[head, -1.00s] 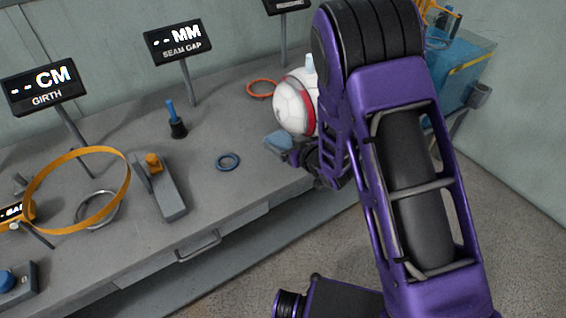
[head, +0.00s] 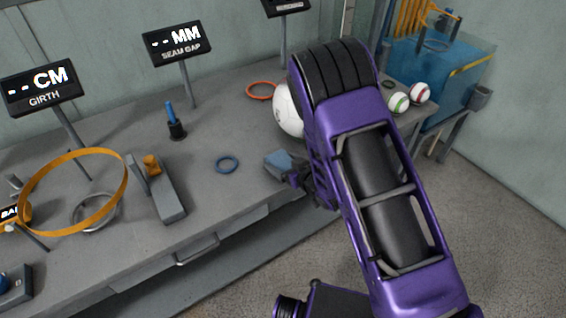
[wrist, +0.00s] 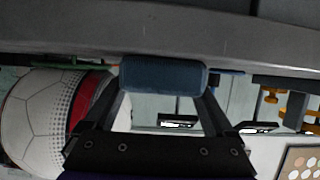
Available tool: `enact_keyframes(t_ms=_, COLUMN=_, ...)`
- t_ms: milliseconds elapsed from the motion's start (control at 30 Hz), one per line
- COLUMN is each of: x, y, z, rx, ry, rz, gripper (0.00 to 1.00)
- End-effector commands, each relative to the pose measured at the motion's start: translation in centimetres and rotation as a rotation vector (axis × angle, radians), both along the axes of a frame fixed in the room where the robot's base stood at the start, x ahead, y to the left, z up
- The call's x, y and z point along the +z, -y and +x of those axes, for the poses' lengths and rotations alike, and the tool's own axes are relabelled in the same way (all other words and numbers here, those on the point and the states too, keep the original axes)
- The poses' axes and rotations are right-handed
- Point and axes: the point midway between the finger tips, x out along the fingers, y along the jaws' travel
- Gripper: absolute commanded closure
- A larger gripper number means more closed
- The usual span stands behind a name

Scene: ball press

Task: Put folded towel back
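The folded towel (head: 279,163) is a small blue bundle at the front right part of the workbench in the head view. In the wrist view the towel (wrist: 163,75) lies across my fingertips, with one finger at each end. My gripper (head: 296,177) is shut on it; the gripper also shows in the wrist view (wrist: 166,88). My arm hides part of the gripper in the head view. I cannot tell whether the towel touches the bench top (head: 235,200).
A large white and red ball (head: 288,110) stands behind the towel, partly hidden by my arm. A blue ring (head: 227,164) lies left of the towel. An orange ring (head: 262,90) lies farther back. Two small balls (head: 399,103) are at the right. Bare bench lies around the blue ring.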

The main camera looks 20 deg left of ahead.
Motion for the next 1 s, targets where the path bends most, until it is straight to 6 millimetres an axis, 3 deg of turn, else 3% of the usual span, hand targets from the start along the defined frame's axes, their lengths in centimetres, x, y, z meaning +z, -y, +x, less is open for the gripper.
enact_keyframes(t_ms=367, x=0.5, y=0.0, z=0.0, rx=0.001, ry=0.000, rz=0.000, gripper=0.00)
enact_keyframes(t_ms=800, x=3.7, y=6.0, z=-5.1, rx=-0.004, ry=-0.003, rz=0.000, gripper=0.00)
enact_keyframes(t_ms=1000, x=4.7, y=7.9, z=-6.7, rx=-0.002, ry=-0.002, rz=0.000, gripper=0.00)
